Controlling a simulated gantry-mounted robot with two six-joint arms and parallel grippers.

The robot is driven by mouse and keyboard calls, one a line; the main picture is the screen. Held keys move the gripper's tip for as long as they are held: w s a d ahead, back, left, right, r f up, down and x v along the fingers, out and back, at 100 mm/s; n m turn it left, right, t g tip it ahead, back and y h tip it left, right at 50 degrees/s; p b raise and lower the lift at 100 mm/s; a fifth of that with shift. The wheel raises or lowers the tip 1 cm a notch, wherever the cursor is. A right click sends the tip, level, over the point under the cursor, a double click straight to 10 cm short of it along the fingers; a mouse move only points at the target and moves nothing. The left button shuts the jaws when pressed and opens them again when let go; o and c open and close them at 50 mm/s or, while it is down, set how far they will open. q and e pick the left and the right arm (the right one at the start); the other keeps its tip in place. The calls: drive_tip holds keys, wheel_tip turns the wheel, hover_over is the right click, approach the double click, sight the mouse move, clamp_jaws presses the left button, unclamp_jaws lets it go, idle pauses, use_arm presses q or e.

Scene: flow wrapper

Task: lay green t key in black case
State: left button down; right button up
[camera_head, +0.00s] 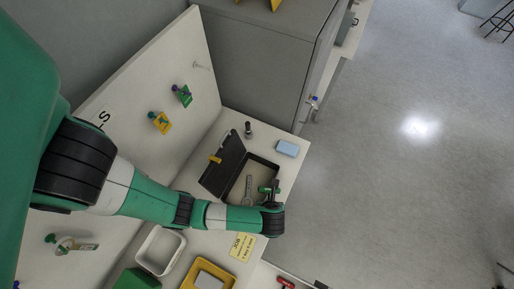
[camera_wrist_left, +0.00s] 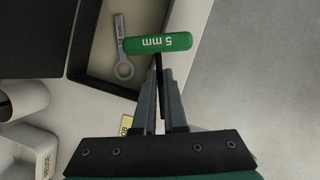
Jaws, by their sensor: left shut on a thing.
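The green T key (camera_wrist_left: 162,44), marked "5 mm", is held by my left gripper (camera_wrist_left: 163,82), which is shut on its thin dark shaft. In the head view my left gripper (camera_head: 271,193) is at the right side of the black case (camera_head: 224,166). The case lies open with its lid tilted up on the left. In the wrist view the key's handle overlaps the case's right edge; its height above the case is hard to tell. A grey ring spanner (camera_wrist_left: 123,67) lies in the case. My right gripper is out of view.
A blue block (camera_head: 287,148) and a small dark upright object (camera_head: 248,130) stand beyond the case. A white bin (camera_head: 160,250), a yellow tray (camera_head: 187,283) and a yellow job card (camera_head: 243,246) lie nearer. Tools hang on the white panel (camera_head: 150,85). Open floor is to the right.

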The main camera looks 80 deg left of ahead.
sight(264, 190)
use_arm(q)
drive_tip(key=a, duration=0.1)
drive_tip(key=a+f, duration=0.1)
drive_tip(key=a, duration=0.1)
drive_tip(key=a+f, duration=0.1)
drive_tip(key=a, duration=0.1)
drive_tip(key=shift+s+a+f, duration=0.1)
drive_tip(key=shift+a+f, duration=0.1)
drive_tip(key=shift+f, duration=0.05)
drive_tip(key=a+f+b, duration=0.2)
drive_tip(key=a+f, duration=0.3)
drive_tip(key=shift+f, duration=0.15)
drive_tip(key=shift+s+d+b+x, duration=0.15)
drive_tip(key=shift+b+x, duration=0.25)
drive_tip(key=shift+x, duration=0.55)
drive_tip(key=shift+s+d+b+x, duration=0.15)
drive_tip(key=shift+b+x, duration=0.25)
drive_tip(key=shift+x, duration=0.6)
drive_tip(key=shift+w+f, duration=0.15)
drive_tip(key=shift+f, duration=0.1)
drive_tip(key=c, duration=1)
unclamp_jaws()
